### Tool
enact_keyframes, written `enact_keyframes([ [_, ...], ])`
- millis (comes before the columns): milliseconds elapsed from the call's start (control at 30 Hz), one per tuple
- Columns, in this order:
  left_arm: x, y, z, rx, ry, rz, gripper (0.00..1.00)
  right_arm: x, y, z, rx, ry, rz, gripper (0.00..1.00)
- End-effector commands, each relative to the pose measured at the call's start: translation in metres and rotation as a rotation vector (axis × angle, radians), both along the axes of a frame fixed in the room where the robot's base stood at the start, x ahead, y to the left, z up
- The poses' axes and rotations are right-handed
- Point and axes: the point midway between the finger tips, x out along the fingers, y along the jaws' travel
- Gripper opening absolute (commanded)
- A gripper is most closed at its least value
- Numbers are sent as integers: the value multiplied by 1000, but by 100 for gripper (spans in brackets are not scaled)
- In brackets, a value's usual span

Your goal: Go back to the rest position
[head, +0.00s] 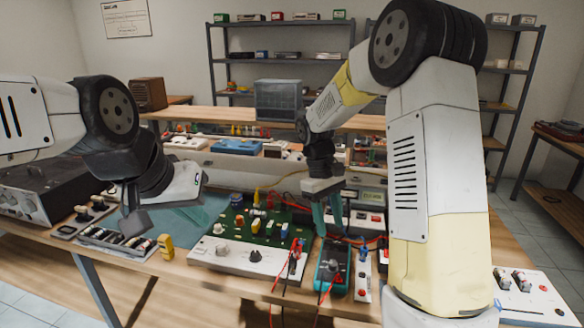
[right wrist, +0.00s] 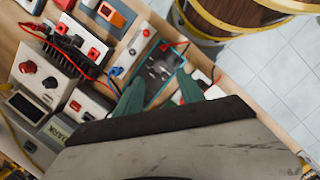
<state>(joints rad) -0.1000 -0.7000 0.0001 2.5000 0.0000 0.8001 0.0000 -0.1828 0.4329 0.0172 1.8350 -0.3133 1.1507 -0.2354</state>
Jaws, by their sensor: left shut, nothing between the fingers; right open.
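The multimeter (head: 332,266) lies near the bench's front edge in the head view. Contact with it cannot be told.
A green circuit board (head: 262,222) with several parts stands mid-bench, red and black leads beside it. A yellow block (head: 166,246) is near the front left tray (head: 110,240). A power supply (head: 365,195) stands behind the right gripper. Shelves (head: 275,75) stand at the back.

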Motion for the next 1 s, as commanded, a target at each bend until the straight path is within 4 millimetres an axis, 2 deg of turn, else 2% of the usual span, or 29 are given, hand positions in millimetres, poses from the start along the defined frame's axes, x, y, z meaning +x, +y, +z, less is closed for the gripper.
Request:
enact_keyframes([
  [33,0,0,0,0,0,0,0,-10,-4,23,27,-54,-36,46],
  [100,0,0,0,0,0,0,0,-25,-7,46,63,-118,-86,46],
  [200,0,0,0,0,0,0,0,-47,-12,76,116,-209,-157,46],
  [400,0,0,0,0,0,0,0,-98,-18,120,228,-389,-297,46],
  [533,0,0,0,0,0,0,0,-132,-20,139,305,-503,-387,46],
  [700,0,0,0,0,0,0,0,-167,-20,151,394,-625,-482,46],
  [833,0,0,0,0,0,0,0,-182,-19,153,437,-680,-526,46],
  [1000,0,0,0,0,0,0,0,-188,-18,154,455,-700,-544,46],
])
